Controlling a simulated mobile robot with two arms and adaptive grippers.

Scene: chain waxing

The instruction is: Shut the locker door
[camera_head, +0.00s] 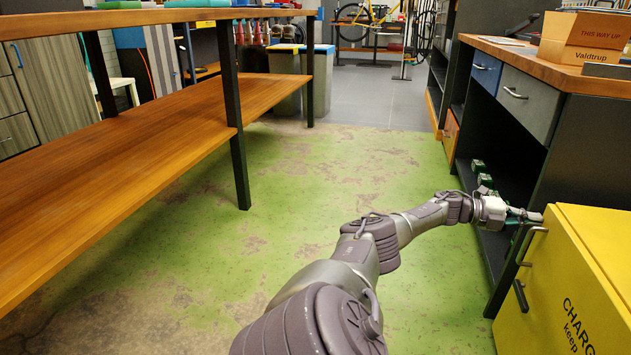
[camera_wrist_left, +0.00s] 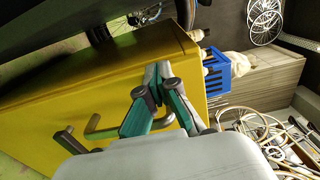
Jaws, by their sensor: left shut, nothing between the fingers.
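The yellow locker (camera_head: 600,235) stands at the lower right of the head view, with black lettering on its face. A metal bar handle (camera_head: 532,246) and a dark latch handle (camera_head: 521,296) sit near the left edge of that face. I cannot tell how far the door stands open. My left gripper (camera_head: 536,215) is at the locker's upper left corner, just above the bar handle. In the left wrist view its green fingers (camera_wrist_left: 158,76) are shut and empty, over the yellow panel (camera_wrist_left: 95,85); contact is unclear. The bar handle (camera_wrist_left: 103,130) lies beside them. My right gripper is out of view.
A dark workbench (camera_head: 590,135) with drawers and cardboard boxes (camera_head: 585,35) stands behind the locker. A long wooden bench with a lower shelf (camera_head: 130,150) lines the left. The green floor (camera_head: 330,190) between them is clear apart from my arm.

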